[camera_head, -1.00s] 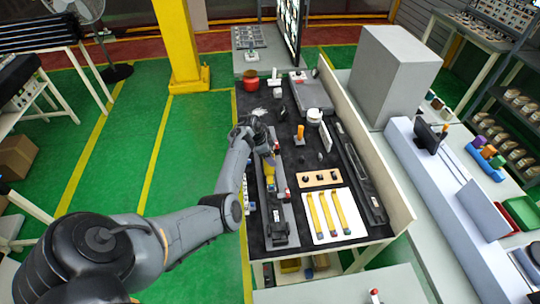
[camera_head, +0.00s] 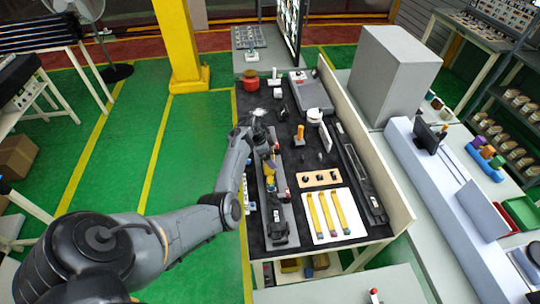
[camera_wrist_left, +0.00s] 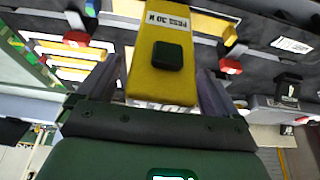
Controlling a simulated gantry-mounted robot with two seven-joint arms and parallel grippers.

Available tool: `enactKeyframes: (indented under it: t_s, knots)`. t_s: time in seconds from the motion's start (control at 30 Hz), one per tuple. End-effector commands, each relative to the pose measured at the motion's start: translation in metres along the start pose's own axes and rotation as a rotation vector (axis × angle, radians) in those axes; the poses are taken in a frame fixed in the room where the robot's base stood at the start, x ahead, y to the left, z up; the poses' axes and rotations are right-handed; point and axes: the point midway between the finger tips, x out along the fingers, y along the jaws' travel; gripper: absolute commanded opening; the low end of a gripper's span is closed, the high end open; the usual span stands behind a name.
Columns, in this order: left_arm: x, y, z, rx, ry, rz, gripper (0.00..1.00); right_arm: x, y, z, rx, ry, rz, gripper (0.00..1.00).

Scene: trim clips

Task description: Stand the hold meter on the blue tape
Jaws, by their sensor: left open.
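The hold meter (camera_wrist_left: 160,55) looks like a yellow block with a black button and a "PASS 30 N" label. In the left wrist view it lies between the two dark fingers of my left gripper (camera_wrist_left: 160,85), which is open. In the head view my left gripper (camera_head: 267,155) is low over the left part of the dark workbench, and my wrist partly hides the meter. I cannot pick out the blue tape for sure. My right gripper is not in view.
The bench (camera_head: 290,110) holds a white board with yellow strips (camera_head: 318,236), a wooden block with holes (camera_head: 320,179), an orange-handled tool (camera_head: 300,134), a white-topped container (camera_head: 314,116) and a red pot (camera_head: 251,83). A cream panel (camera_head: 375,155) walls its right side.

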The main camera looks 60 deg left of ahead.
Motion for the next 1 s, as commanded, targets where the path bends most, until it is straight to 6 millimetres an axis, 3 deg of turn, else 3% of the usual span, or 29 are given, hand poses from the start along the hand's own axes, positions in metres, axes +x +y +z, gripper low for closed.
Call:
enactKeyframes:
  t_s: [0.27, 0.7, 1.0]
  knots:
    - [-0.013, 0.000, -0.001, -0.001, 0.002, -0.001, 0.94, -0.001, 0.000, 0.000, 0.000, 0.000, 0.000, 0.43]
    - [-0.084, 0.000, 0.000, -0.001, 0.002, -0.002, 0.94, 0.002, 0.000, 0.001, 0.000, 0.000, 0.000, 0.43]
    - [-0.107, 0.000, 0.000, 0.000, 0.000, 0.000, 0.94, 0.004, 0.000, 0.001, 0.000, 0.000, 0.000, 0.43]
